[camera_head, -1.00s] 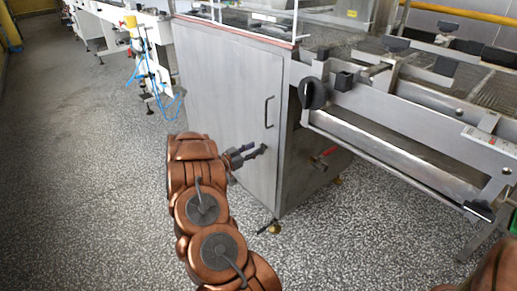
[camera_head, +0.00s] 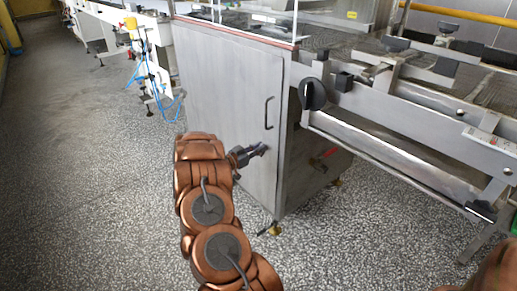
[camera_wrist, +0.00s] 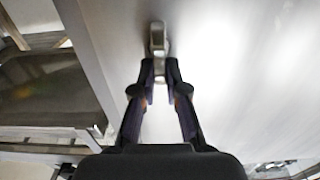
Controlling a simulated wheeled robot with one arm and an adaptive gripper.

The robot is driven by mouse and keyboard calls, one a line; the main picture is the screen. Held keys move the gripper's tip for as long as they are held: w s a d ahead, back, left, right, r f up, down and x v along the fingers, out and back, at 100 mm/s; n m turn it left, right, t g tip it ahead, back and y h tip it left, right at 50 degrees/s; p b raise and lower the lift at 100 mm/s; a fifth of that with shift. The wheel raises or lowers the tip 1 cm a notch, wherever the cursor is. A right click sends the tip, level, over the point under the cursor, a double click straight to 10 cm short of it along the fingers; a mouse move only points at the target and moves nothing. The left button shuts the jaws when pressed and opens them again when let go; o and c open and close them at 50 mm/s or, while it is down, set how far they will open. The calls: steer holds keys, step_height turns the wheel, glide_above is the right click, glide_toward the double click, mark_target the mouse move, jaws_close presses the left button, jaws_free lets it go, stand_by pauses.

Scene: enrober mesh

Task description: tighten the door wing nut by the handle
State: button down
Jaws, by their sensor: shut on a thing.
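My gripper (camera_head: 258,150) is at the steel cabinet door (camera_head: 222,85), below and a little left of the dark door handle (camera_head: 268,112). In the wrist view my gripper (camera_wrist: 160,75) has its two fingers closed in on a small metal wing nut (camera_wrist: 158,38), which stands out from the door panel (camera_wrist: 215,75). The upper part of the nut shows beyond the fingertips; the rest is hidden between them. In the head view the nut is hidden by the fingers.
A black knob (camera_head: 313,94) and a steel conveyor frame (camera_head: 410,135) are to the right of the door. A red-handled valve (camera_head: 328,153) sits low on the cabinet's side. The speckled floor (camera_head: 100,180) is open on the left.

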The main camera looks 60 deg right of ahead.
mark_target(269, 151)
stand_by(0.5)
steer(key=m, duration=0.1)
steer(key=m+b, duration=0.1)
steer(key=m, duration=0.1)
steer(key=m+b, duration=0.1)
steer(key=shift+s+a+f+m, duration=0.1)
steer(key=shift+s+f+m, duration=0.1)
steer(key=shift+s+m, duration=0.2)
steer(key=m+b, duration=0.2)
steer(key=m, duration=0.1)
steer(key=m+b, duration=0.1)
steer(key=shift+s+a+f, duration=0.1)
steer(key=shift+s+f, duration=0.15)
steer(key=shift+f, duration=0.05)
steer(key=m+b, duration=0.3)
steer(key=f+m+b, duration=0.1)
steer(key=m, duration=0.1)
steer(key=shift+s, duration=0.25)
steer(key=m+b, duration=0.2)
steer(key=b, duration=0.1)
steer(key=shift+f+m, duration=0.1)
steer(key=shift+m, duration=0.3)
steer(key=shift+s+m+b, duration=0.1)
steer(key=shift+m+b, duration=0.5)
steer(key=shift+b, duration=0.15)
